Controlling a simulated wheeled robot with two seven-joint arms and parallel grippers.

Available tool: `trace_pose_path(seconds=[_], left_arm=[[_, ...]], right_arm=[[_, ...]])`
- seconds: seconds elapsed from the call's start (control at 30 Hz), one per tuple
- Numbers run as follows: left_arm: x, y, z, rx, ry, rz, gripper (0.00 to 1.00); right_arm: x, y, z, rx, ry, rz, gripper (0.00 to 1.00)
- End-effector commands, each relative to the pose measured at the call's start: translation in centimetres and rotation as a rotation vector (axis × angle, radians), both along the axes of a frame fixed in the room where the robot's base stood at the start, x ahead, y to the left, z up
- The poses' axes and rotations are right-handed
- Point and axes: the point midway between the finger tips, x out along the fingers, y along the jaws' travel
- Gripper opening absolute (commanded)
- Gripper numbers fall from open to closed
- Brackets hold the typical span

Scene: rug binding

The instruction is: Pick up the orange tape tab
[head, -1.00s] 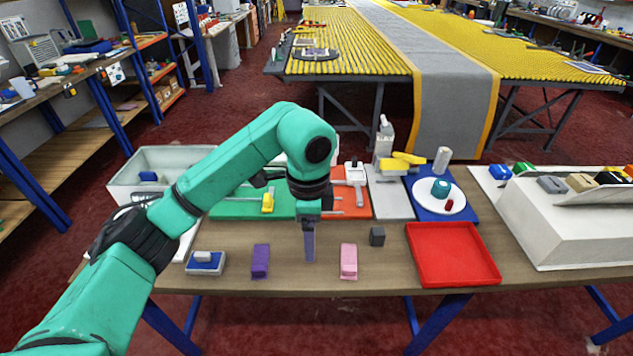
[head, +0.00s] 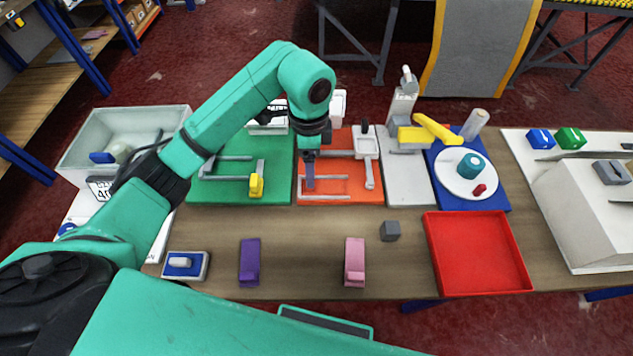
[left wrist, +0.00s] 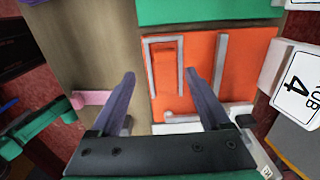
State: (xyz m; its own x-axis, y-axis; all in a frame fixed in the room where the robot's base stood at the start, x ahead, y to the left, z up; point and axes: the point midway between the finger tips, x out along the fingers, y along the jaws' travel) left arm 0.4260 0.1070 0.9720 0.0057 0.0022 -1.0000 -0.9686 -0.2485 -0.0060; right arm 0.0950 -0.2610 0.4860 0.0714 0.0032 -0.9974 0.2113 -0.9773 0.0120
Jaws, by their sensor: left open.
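The orange tape tab (left wrist: 166,70) shows in the left wrist view as a slim orange strip inside a grey U-shaped rail on an orange board (left wrist: 207,85). In the head view I cannot pick it out against the orange board (head: 341,164), which lies at the back middle of the table. My left gripper (head: 310,184) is over the left part of that board. In the left wrist view its two fingers (left wrist: 160,77) are apart with nothing between them, and the tab appears around and beyond the gap between their tips. The height above the tab is hard to tell.
A green board (head: 226,192) with a yellow clip stands left of the orange board, a grey board (head: 402,178) right. Purple (head: 250,262) and pink (head: 355,262) blocks, a grey cube (head: 390,231) and a red tray (head: 478,253) are in front. Bare wood lies between them.

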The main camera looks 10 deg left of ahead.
Motion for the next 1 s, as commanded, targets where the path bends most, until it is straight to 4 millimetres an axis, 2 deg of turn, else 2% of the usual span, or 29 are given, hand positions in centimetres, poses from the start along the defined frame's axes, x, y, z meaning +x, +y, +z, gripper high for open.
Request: trace_pose_path(seconds=[0.13, 0.3, 0.4, 0.63, 0.83, 0.87, 1.0], left_arm=[[0.0, 0.0, -1.7, 0.000, 0.002, 0.001, 0.80], [0.2, -0.1, -4.5, 0.001, 0.005, 0.001, 0.80], [0.2, -0.1, -6.3, 0.000, 0.002, 0.001, 0.80], [0.3, -0.1, -6.9, 0.001, -0.002, -0.001, 0.80], [0.3, -0.1, -6.9, 0.001, -0.002, -0.001, 0.04], [0.3, -0.1, -6.9, 0.000, -0.002, 0.000, 0.00], [0.3, -0.1, -6.9, 0.000, -0.002, 0.000, 0.00]], right_arm=[[0.3, 0.0, 1.1, 0.000, -0.005, 0.001, 0.51], [2.2, 0.2, 3.3, 0.004, -0.037, 0.002, 0.51], [2.5, 0.2, 3.4, 0.004, -0.042, 0.002, 0.51], [1.8, 0.2, 3.1, 0.003, -0.031, 0.002, 0.51], [1.6, 0.2, 3.1, 0.003, -0.028, 0.002, 0.51], [1.6, 0.1, 3.1, 0.003, -0.027, 0.002, 0.51], [1.6, 0.1, 3.1, 0.003, -0.027, 0.002, 0.51]])
